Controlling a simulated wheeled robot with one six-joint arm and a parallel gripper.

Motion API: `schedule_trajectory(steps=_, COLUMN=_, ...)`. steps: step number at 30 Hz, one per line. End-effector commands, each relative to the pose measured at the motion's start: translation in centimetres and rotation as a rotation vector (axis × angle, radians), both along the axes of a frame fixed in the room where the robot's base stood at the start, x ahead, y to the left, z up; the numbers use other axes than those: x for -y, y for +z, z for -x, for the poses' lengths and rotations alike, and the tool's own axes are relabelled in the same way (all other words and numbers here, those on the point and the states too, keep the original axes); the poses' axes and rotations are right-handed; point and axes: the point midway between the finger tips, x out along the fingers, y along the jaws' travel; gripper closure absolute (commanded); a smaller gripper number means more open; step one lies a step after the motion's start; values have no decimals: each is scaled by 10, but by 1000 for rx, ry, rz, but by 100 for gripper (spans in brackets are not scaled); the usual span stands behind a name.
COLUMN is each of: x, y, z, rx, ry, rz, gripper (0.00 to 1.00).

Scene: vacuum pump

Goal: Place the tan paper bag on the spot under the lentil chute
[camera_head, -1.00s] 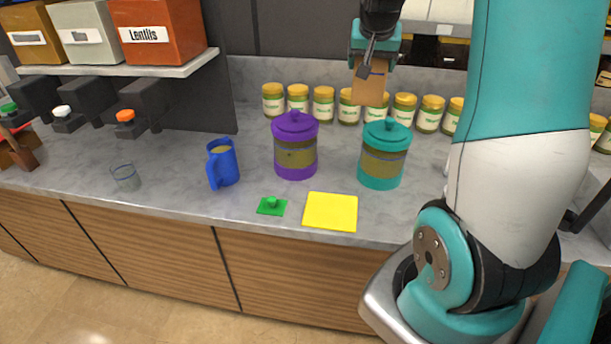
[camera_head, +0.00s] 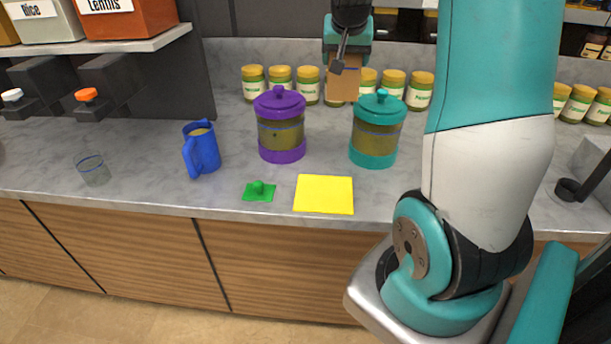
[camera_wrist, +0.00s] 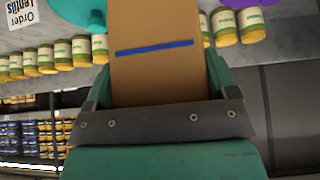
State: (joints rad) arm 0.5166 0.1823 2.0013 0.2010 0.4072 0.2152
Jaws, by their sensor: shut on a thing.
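The tan paper bag (camera_head: 343,86) hangs in the air in front of the row of jars in the head view. My gripper (camera_head: 346,62) is shut on its upper end. In the wrist view the bag (camera_wrist: 150,25) lies between the fingers, with a blue stripe across it. The lentil chute (camera_head: 108,78), with an orange knob, is at the left under the orange Lentils box (camera_head: 125,18). The counter (camera_head: 125,135) below it is bare grey marble. My gripper is far to the right of the chute, behind and between the purple and teal canisters in the picture.
The purple canister (camera_head: 281,135), teal canister (camera_head: 377,140) and blue pitcher (camera_head: 205,150) stand on the counter. A clear glass (camera_head: 93,172) stands at the left, in front of the chutes. A green lidded piece (camera_head: 258,191) and a yellow square (camera_head: 323,194) lie near the front edge.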

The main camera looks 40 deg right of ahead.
Motion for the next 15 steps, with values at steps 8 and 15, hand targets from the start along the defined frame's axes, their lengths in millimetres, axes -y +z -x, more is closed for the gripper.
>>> schedule_trajectory(steps=8, x=1, y=-38, z=1, rx=-4, ry=-2, rz=-3, gripper=44)
schedule_trajectory(steps=15, x=0, y=-103, z=2, rx=-8, ry=-1, rz=-5, gripper=44)
